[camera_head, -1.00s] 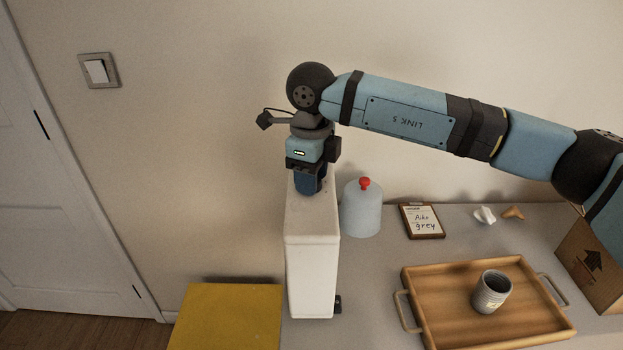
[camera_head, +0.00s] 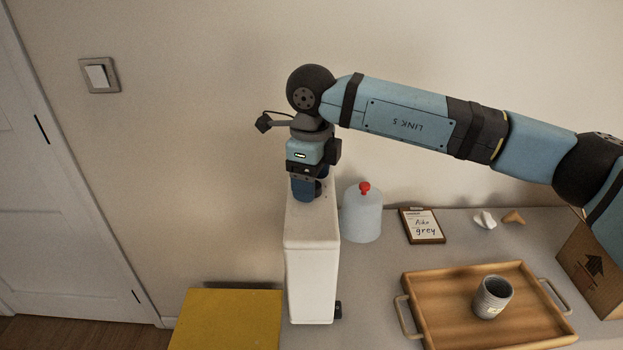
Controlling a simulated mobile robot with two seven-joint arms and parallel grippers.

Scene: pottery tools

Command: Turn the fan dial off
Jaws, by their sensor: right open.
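A tall, narrow white casing (camera_head: 312,275), which looks like the fan seen edge-on, stands at the left end of the grey table. No dial shows; my right gripper covers the back part of the casing's top. My right gripper (camera_head: 304,192) points down at that part, with its blue fingers at or just above the surface. The fingers are open with nothing seen between them, and I cannot tell whether they touch the casing or stand around a dial. My left gripper is out of view.
A pale domed jar with a red knob (camera_head: 362,214) stands close right of the casing. A clipboard (camera_head: 422,226), a wooden tray (camera_head: 440,325) with a grey cup (camera_head: 492,297), and a cardboard box (camera_head: 594,262) lie further right. A yellow surface (camera_head: 225,320) is at lower left.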

